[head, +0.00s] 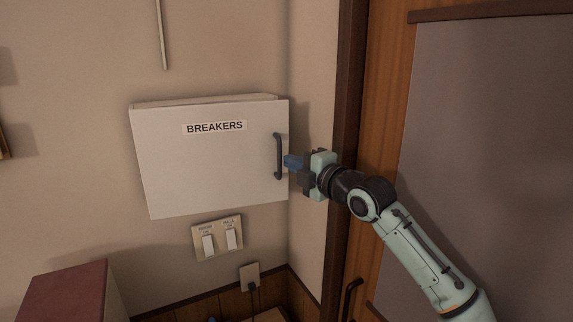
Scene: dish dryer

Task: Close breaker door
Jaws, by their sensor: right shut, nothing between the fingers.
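The white breaker box is on the wall in the head view, with its breaker door (205,165) covering the front. The door carries a "BREAKERS" label (214,127) and a dark vertical handle (279,156) near its right edge. The door looks shut or nearly shut; a strip of the box's top shows above it. My right gripper (290,162) is shut and empty, with its blue fingertips at the door's right edge, just right of the handle. I cannot tell whether they touch the door. My left gripper is not in view.
Two light switches (218,239) sit on a plate below the box, with an outlet (250,276) lower down. A wooden door with a dark frame (348,120) stands close on the right. A red-topped object (66,292) is at bottom left.

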